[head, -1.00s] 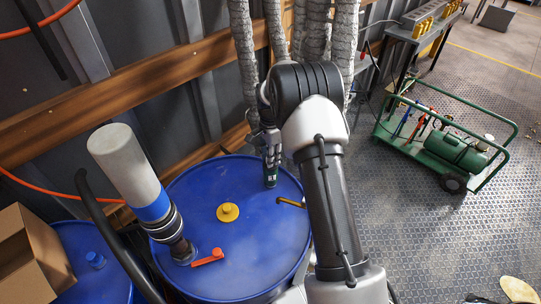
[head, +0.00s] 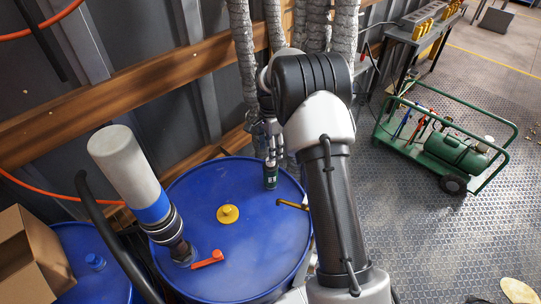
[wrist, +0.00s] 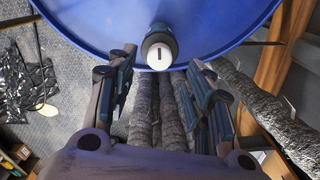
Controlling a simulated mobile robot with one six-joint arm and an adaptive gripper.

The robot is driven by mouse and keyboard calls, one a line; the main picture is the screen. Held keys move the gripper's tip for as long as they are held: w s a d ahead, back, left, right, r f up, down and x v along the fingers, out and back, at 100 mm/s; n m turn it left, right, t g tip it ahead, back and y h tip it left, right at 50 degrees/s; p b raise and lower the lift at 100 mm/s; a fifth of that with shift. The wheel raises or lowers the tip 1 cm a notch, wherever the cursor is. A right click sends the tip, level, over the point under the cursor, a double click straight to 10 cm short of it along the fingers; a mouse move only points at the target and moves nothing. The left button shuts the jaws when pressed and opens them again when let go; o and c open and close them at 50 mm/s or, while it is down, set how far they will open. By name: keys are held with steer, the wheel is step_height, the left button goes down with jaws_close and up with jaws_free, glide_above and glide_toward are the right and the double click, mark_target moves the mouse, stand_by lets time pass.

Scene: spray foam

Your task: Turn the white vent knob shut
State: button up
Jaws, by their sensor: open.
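The vent knob (wrist: 159,50) shows in the wrist view as a white round top with a dark slot mark, on a dark green body. It stands at the edge of the blue drum (wrist: 205,18). In the head view the dark green vent body (head: 270,178) stands upright near the drum's far rim. My gripper (wrist: 160,68) is open and empty, with its two fingers apart to the left and right below the knob in the wrist view. In the head view my gripper (head: 271,146) is just beyond and above the vent, and partly hides its top.
Silvery wrapped hoses (head: 243,50) hang behind. A green cart (head: 450,150) stands on the floor at right.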

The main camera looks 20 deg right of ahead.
step_height(320, 180, up, 7)
stand_by(0.3)
steer(key=shift+r, duration=0.1)
steer(key=s+a+r+n+t+b, duration=0.1)
steer(key=s+a+r+n+b, duration=0.25)
steer(key=s+r, duration=0.35)
steer(key=s+a+r+n+t+b, duration=0.1)
steer(key=s+a+r+n+b, duration=0.1)
steer(key=s+a+r+n, duration=0.5)
steer(key=s+f+n+t+b, duration=0.1)
steer(key=s+f+n, duration=0.2)
steer(key=s, duration=0.8)
steer(key=s+a+f+n+t+b, duration=0.1)
steer(key=s+f+n+b, duration=0.1)
steer(key=s, duration=0.9)
step_height(320, 180, down, 2)
steer(key=shift+a+f+n+t+b, duration=0.15)
steer(key=shift+a+n+t+b, duration=0.15)
steer(key=shift+n, duration=0.35)
